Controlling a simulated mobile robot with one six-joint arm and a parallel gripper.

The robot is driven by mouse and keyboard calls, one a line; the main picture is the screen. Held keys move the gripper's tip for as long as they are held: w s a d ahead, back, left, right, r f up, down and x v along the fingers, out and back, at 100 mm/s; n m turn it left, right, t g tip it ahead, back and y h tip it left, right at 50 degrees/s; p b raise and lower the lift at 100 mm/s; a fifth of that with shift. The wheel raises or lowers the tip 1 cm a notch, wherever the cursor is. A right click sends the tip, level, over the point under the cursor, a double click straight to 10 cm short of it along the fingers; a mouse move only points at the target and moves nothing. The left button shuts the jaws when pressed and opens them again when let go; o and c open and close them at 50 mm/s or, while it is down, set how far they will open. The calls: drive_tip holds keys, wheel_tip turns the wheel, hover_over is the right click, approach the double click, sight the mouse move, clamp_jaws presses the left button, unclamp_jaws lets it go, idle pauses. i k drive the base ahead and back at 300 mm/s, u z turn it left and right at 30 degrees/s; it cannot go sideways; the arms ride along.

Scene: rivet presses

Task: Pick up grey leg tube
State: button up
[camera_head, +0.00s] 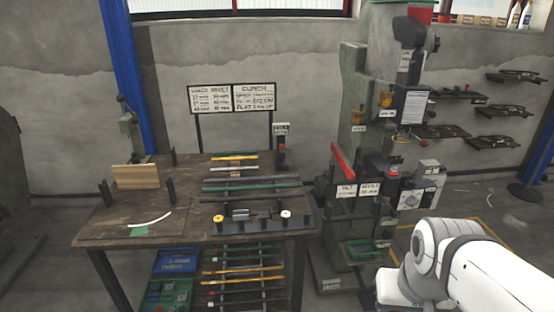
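Several thin tubes lie across a dark rack on the wooden workbench (180,225). They include a yellow tube (234,157) at the back, a grey tube (250,180) in the middle and a green tube (252,190) in front of it. More than one tube looks greyish, and I cannot tell which is the leg tube. My gripper is out of view. Only white links of my arm show at the lower right, apart from the bench.
A tall green rivet press (352,130) stands right of the bench. A wooden block (136,176) and a curved white strip (150,220) are on the bench's left. More tubes (243,270) and a blue bin (176,262) sit below. Sign boards (233,98) rise behind.

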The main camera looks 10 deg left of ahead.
sight(261, 178)
drive_tip(key=u, duration=0.4)
drive_tip(key=i, duration=1.4)
drive_tip(key=z, duration=0.75)
drive_tip(key=k, duration=0.5)
drive_tip(key=u, duration=1.05)
drive_tip(key=i, duration=0.6)
drive_tip(key=u, duration=0.05)
